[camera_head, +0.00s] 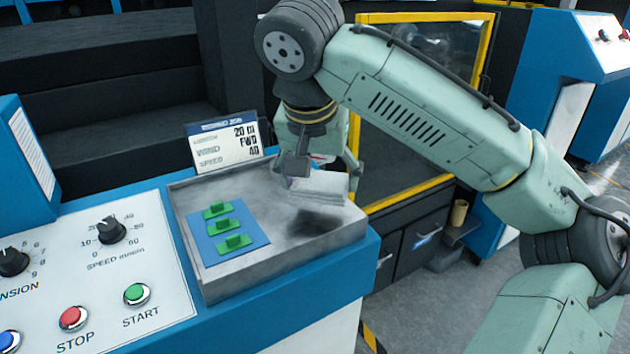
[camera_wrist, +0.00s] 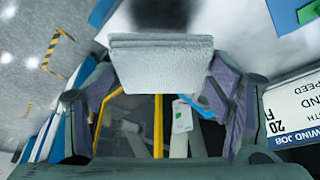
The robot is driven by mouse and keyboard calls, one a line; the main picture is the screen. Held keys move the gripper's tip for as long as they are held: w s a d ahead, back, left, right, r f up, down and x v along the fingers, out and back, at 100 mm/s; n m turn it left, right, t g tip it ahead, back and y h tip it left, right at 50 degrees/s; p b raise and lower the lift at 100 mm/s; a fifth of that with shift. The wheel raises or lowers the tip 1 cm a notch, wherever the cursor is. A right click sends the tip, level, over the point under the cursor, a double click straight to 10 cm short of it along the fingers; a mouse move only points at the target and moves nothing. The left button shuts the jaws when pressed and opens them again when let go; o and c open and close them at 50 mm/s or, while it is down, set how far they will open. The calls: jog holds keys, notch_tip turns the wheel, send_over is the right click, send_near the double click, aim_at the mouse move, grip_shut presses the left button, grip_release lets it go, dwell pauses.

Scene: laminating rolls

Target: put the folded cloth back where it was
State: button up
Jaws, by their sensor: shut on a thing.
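The folded cloth (camera_head: 318,188) is a pale grey-white folded pad. My gripper (camera_head: 318,168) is shut on it and holds it over the right part of the grey metal tray (camera_head: 240,287). A dark shadow shows on the tray floor in front of the cloth, which looks raised above the floor. In the wrist view the cloth (camera_wrist: 160,65) lies between my two fingers (camera_wrist: 162,95), with its folded edge facing the camera. The cloth's far side is hidden by my gripper in the head view.
A blue mat (camera_head: 229,231) with several green pieces lies in the tray's left part. A job card (camera_head: 224,144) stands behind the tray. A control panel (camera_head: 95,280) with knobs and buttons is at left. A yellow-framed window (camera_head: 405,110) stands behind my arm.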

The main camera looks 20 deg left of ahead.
aim_at(313, 181)
jog(key=shift+w+a, duration=0.5)
jog(key=shift+a, duration=0.15)
jog(key=shift+f+p, duration=0.55)
jog(key=shift+f, duration=1.3)
jog(key=shift+f, duration=0.15)
jog(key=o, duration=1)
jog(key=b+v, duration=0.1)
jog(key=v, duration=1.1)
jog(key=shift+b, duration=0.35)
